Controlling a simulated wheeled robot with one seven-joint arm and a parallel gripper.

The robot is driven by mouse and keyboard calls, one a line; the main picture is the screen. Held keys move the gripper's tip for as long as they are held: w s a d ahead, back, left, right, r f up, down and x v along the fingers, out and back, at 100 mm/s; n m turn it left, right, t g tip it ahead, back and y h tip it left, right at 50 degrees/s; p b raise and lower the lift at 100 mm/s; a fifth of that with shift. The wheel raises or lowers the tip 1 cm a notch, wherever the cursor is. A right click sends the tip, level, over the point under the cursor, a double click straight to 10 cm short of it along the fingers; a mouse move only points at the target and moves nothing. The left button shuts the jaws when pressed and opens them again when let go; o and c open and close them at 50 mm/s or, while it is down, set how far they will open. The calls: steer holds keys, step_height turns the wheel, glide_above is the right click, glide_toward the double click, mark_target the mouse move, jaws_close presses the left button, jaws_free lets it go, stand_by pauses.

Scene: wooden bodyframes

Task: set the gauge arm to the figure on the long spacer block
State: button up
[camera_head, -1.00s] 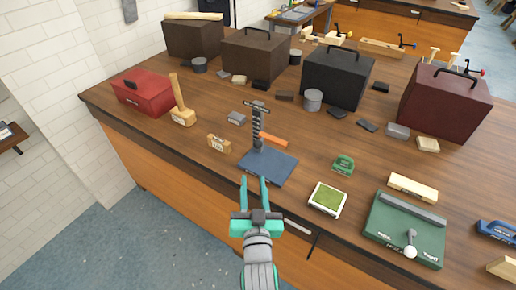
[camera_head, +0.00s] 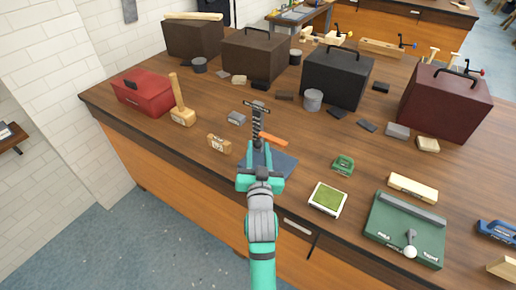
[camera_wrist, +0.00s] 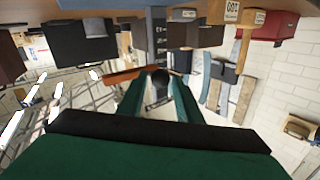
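The gauge has a dark notched column (camera_head: 257,122) on a blue base plate (camera_head: 283,166), with an orange arm (camera_head: 272,139) pointing right from low on the column. The orange arm also shows in the wrist view (camera_wrist: 124,75). My gripper (camera_head: 255,151) is over the plate, just in front of the column; its teal fingers are apart. In the wrist view my gripper (camera_wrist: 160,88) has a dark round part of the gauge between or beyond its fingers; contact cannot be told. A long pale block (camera_head: 413,188) lies at right; I cannot read a figure on it.
A mallet (camera_head: 181,112) and a red box (camera_head: 143,94) stand farther left. A green-topped tray (camera_head: 327,199) and a green device (camera_head: 405,230) are at right.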

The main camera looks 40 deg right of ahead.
steer(key=shift+w+d, duration=0.25)
steer(key=shift+w, duration=0.15)
jaws_close()
steer(key=shift+f, duration=0.1)
jaws_free()
steer(key=shift+s+a, duration=0.1)
